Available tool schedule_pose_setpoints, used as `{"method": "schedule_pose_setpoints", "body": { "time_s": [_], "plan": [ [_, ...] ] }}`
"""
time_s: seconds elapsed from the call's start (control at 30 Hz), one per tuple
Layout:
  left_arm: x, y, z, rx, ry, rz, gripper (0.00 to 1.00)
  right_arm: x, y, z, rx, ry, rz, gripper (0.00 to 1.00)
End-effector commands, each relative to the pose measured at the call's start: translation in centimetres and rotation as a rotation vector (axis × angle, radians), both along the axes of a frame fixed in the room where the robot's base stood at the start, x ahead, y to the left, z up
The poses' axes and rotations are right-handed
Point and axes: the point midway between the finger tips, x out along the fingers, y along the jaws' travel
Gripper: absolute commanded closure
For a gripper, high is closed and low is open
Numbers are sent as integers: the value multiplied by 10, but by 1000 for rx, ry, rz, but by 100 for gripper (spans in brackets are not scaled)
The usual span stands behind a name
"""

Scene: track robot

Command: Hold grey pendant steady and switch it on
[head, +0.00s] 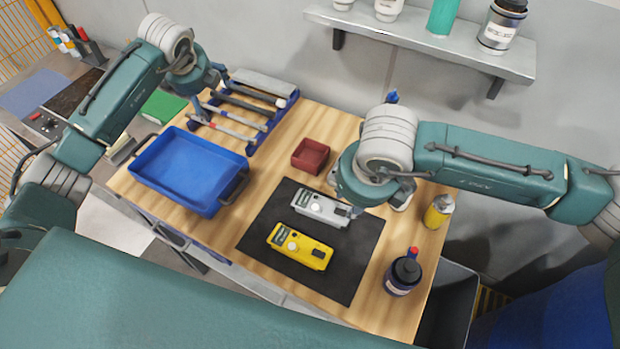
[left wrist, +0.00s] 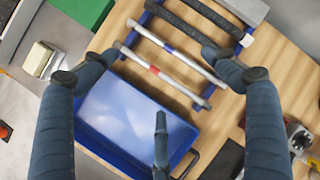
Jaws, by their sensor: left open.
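The grey pendant (head: 318,208) lies on the black mat (head: 262,218) in the head view. Its right end is close to my right gripper (head: 354,207), which is mostly hidden under my right wrist. I cannot tell whether that gripper touches the pendant or how its fingers stand. A yellow pendant (head: 300,247) lies on the mat in front of the grey one. My left gripper (head: 213,88) is at the back left, above the blue tool rack (head: 267,131). In the left wrist view its fingers (left wrist: 158,77) are spread wide with nothing between them.
A blue tray (head: 190,172) stands at the table's left, beside a small red box (head: 310,155). A dark bottle (head: 403,274) and a yellow bottle (head: 438,211) stand on the right. A wall shelf (head: 430,38) holds several containers.

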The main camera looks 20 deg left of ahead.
Motion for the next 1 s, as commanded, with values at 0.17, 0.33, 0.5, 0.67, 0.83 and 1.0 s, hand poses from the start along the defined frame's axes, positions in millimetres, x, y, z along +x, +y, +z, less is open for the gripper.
{"method": "schedule_pose_setpoints", "body": {
  "time_s": [0.17, 0.33, 0.5, 0.67, 0.83, 1.0],
  "plan": [
    [-13, -107, -21, -185, 73, 94, 14, 0, 0, 0, 0, 0, 0, 69],
    [-48, -202, -35, -308, 186, 210, 14, 0, 0, 0, 0, 0, 0, 69],
    [-96, -277, -42, -352, 305, 336, 14, 0, 0, 0, 0, 0, 0, 69],
    [-132, -312, -44, -339, 373, 432, 14, 0, 0, 0, 0, 0, 0, 69],
    [-150, -325, -47, -323, 399, 482, 14, 0, 0, 0, 0, 0, 0, 69],
    [-153, -326, -64, -322, 405, 491, 14, 0, 0, 0, 0, 0, 0, 69]
  ]
}}
